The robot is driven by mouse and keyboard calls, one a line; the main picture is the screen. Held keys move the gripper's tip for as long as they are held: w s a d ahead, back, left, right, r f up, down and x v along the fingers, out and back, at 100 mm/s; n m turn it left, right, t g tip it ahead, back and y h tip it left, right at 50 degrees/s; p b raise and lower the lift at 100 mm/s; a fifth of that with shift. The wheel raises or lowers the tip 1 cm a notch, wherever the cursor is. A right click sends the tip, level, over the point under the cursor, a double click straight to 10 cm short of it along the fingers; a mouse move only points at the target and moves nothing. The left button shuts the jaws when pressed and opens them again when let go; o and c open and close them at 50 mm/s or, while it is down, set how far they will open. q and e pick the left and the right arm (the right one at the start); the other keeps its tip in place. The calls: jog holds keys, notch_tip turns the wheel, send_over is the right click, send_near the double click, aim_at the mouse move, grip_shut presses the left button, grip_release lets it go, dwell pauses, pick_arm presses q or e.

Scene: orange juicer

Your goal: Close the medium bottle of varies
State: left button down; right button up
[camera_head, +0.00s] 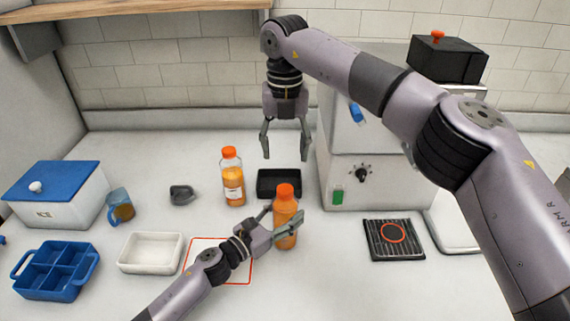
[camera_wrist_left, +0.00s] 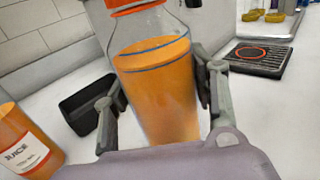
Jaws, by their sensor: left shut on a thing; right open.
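A bottle of orange juice with an orange cap (camera_head: 285,215) stands upright in the middle of the counter. My left gripper (camera_head: 280,227) is shut on it from the left. In the left wrist view this bottle (camera_wrist_left: 160,90) is between the two fingers, with the orange cap at its neck at the top edge. A second juice bottle (camera_head: 232,178) with a white label and orange cap stands farther back to the left; it also shows in the left wrist view (camera_wrist_left: 25,145). My right gripper (camera_head: 287,152) is open and empty, pointing down above the counter behind the held bottle.
A black tray (camera_head: 265,187) lies behind the held bottle. The white juicer machine (camera_head: 345,185) stands to the right, with a black drip grate (camera_head: 378,250) in front. A white tray (camera_head: 150,269), blue caddy (camera_head: 25,283), ICE box (camera_head: 80,210) and mug (camera_head: 120,208) are at left.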

jog(key=shift+r, duration=0.6)
pick_arm(q)
jog(key=c, duration=0.6)
grip_release()
jog(key=v, duration=1.2)
pick_arm(e)
jog(key=shift+f, duration=0.1)
